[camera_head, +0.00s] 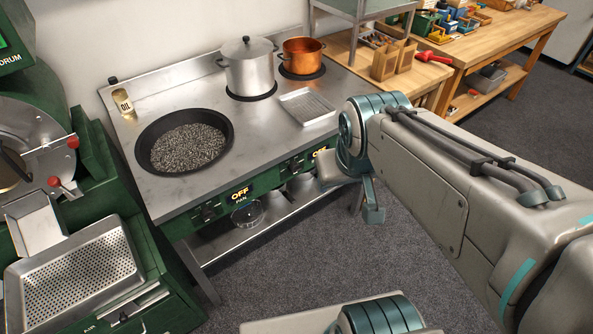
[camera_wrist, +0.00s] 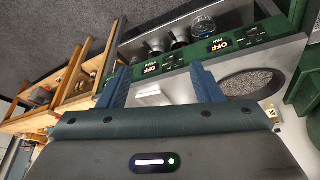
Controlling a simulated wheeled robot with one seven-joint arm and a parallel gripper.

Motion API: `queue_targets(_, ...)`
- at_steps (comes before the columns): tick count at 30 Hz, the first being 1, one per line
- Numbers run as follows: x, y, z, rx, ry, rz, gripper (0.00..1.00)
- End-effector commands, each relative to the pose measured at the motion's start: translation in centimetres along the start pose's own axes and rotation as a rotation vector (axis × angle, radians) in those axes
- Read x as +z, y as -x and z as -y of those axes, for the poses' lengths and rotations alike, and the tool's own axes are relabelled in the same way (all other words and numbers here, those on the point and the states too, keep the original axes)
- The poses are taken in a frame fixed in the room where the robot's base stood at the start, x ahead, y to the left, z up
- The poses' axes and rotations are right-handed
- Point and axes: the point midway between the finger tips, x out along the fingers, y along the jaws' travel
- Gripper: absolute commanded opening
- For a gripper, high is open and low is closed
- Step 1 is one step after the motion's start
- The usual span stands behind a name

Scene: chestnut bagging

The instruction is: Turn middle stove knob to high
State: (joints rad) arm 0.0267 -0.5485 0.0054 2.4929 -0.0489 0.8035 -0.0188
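The stove (camera_head: 170,200) has a green front panel with knobs and lit displays. A dark knob, seemingly the middle one, (camera_head: 297,165) sits left of a display reading "OFF" (camera_head: 320,152); in the wrist view this knob (camera_wrist: 169,62) shows between the fingertips, beyond them. Another knob (camera_head: 208,212) sits by the "OFF PAN" display (camera_head: 240,195). Any third knob is hidden behind my arm in the head view. My gripper (camera_wrist: 160,72) is open and empty, its two blue fingers pointing at the panel. I cannot tell its exact distance from the knob.
A black pan of dark grains (camera_head: 185,148), a steel pot (camera_head: 249,68) and a copper pot (camera_head: 302,57) stand on the stove. A glass bowl (camera_head: 247,213) is on the lower shelf. Green machinery (camera_head: 90,265) stands left; wooden tables (camera_head: 500,35) are behind right.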

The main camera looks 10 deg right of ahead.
Motion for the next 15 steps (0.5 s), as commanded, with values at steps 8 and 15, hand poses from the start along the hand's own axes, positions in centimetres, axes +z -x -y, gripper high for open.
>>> queue_targets(8, -5.3, -12.0, -4.4, 0.158, 0.161, -0.225, 0.59)
queue_targets(15, -9.5, -21.2, -6.6, 0.218, 0.36, -0.433, 0.59)
